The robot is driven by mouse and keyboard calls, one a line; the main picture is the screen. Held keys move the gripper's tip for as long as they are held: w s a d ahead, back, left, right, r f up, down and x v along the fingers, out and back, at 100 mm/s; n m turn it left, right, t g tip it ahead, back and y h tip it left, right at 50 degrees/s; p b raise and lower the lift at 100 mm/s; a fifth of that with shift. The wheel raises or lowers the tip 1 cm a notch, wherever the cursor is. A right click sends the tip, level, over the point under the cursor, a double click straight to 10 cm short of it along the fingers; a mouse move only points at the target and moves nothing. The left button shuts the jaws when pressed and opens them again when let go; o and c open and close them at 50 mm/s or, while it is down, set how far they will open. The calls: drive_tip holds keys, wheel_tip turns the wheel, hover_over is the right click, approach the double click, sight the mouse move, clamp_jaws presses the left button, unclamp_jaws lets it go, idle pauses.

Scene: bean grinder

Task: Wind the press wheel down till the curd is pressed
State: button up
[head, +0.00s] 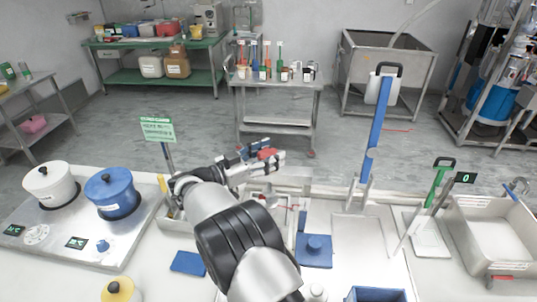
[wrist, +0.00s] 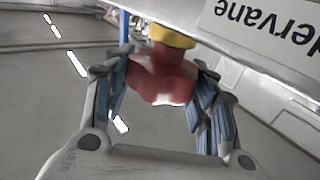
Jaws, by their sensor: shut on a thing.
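My gripper (wrist: 160,115) is shut on a red lobed knob (wrist: 160,82) in the wrist view, with a finger at each side. A yellow collar (wrist: 172,36) joins the knob to a pale panel bearing an upside-down printed label (wrist: 262,28). In the head view my gripper (head: 272,160) is above the middle of the white counter, with red (head: 266,153) showing at its fingers. I cannot tell whether this knob is the press wheel. No curd is clearly visible; my arm hides part of the counter.
A blue upright post (head: 378,130) stands right of my gripper, and a green sign (head: 157,129) left of it. White (head: 50,184) and blue (head: 112,191) pots sit on a hob at left. A grey basin (head: 496,238) is at right. A bottle cart (head: 275,88) stands behind.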

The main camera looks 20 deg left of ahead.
sight(259, 157)
drive_tip(key=shift+d+m+g+h+b, duration=0.1)
drive_tip(key=shift+m+g+h+b, duration=0.25)
drive_tip(key=shift+m+g+h, duration=0.5)
drive_tip(key=o, duration=1.1)
drive_tip(key=v, duration=0.7)
drive_tip(key=shift+s+a, duration=0.2)
drive_tip(key=shift+a, duration=0.05)
